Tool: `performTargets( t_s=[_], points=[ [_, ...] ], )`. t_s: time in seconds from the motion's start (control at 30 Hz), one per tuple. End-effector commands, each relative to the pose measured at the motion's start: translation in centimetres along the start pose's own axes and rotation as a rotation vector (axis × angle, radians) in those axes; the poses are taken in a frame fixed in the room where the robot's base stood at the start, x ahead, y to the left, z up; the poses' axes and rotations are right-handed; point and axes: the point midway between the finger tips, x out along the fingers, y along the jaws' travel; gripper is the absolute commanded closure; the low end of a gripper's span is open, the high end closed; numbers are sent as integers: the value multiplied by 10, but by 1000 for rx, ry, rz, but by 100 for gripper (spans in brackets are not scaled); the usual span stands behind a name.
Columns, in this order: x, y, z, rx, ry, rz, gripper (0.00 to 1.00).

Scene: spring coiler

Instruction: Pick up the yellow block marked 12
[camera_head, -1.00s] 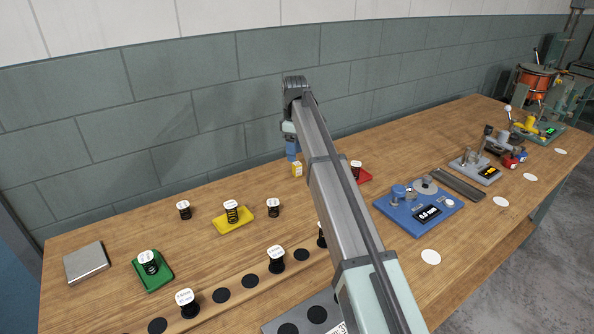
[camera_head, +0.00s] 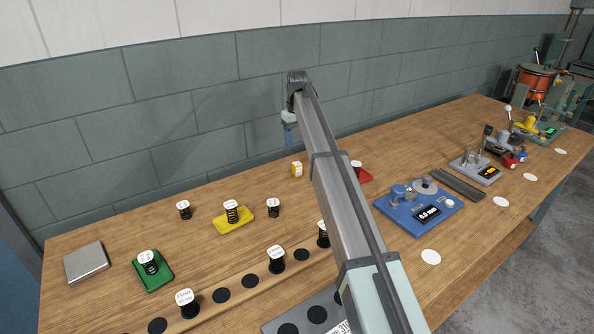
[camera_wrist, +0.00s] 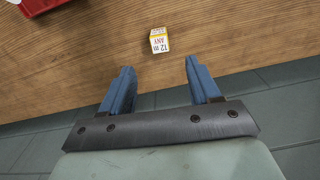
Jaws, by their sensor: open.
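The yellow block marked 12 (camera_head: 297,169) stands on the wooden table near the back wall. In the wrist view the block (camera_wrist: 159,41) shows a white label reading "12 in ANY" and yellow sides. It lies beyond my fingertips, between their lines and clear of both. My gripper (camera_wrist: 160,78) is open and empty, with two blue fingers spread apart. In the head view my gripper (camera_head: 288,138) is raised above the table, up and slightly left of the block.
A red tray (camera_head: 366,176) is right of the block, partly behind my arm. It also shows in the wrist view (camera_wrist: 40,6). A yellow tray (camera_head: 233,221) with a spring and a separate spring (camera_head: 273,208) stand to the left. The wall (camera_head: 250,110) is close behind.

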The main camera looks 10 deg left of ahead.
Motion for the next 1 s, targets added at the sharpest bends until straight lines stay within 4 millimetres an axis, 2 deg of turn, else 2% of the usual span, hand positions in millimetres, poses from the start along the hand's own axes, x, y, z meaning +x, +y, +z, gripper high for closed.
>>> performTargets(
  t_s=[0.33, 0.67, 1.0],
  points=[
    [58, 0, 1, -2, -1, 0, 38],
    [79, 0, 0, -3, 0, 0, 38],
    [119, 0, 0, -2, -1, 0, 38]
  ],
)
